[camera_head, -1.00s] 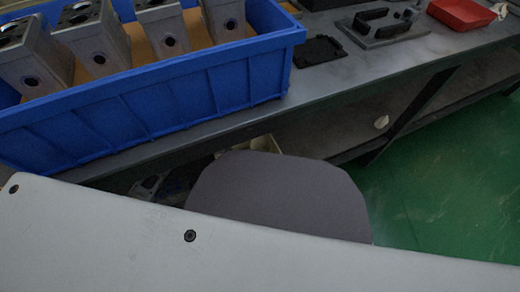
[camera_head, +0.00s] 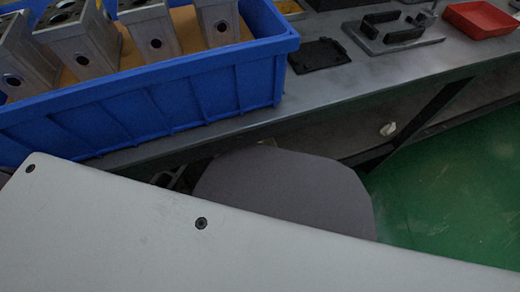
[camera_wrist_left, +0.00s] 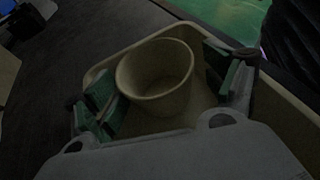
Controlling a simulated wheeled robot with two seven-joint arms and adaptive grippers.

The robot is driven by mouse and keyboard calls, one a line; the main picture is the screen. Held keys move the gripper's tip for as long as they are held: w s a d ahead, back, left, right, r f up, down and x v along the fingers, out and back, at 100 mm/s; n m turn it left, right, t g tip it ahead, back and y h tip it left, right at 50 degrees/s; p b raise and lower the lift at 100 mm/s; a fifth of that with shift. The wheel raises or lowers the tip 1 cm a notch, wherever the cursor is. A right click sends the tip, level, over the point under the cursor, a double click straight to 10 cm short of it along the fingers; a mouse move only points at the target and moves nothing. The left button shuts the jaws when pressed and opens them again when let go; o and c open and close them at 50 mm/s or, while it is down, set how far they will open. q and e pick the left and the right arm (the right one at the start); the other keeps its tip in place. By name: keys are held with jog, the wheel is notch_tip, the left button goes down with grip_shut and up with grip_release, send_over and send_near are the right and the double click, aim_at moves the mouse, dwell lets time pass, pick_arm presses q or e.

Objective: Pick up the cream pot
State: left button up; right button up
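The cream pot (camera_wrist_left: 157,78) is round and open at the top. In the left wrist view it stands in a cream tray (camera_wrist_left: 98,68) with raised edges. My left gripper (camera_wrist_left: 155,68) is open, with one green-padded finger on the left of the pot and one on the right. Narrow gaps seem to show between pads and pot; contact is hard to judge in the dim light. The pot and both grippers are out of sight in the head view.
A blue bin (camera_head: 150,103) with several grey metal blocks (camera_head: 146,32) stands on a grey bench (camera_head: 330,88). A black plate (camera_head: 318,55), a bracketed fixture (camera_head: 392,32) and a red tray (camera_head: 482,18) lie further right. Green floor (camera_head: 455,185) is clear at right.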

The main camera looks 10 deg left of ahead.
pick_arm(q)
jog(key=shift+d, duration=0.15)
jog(key=shift+w, duration=0.1)
jog(key=c, duration=0.8)
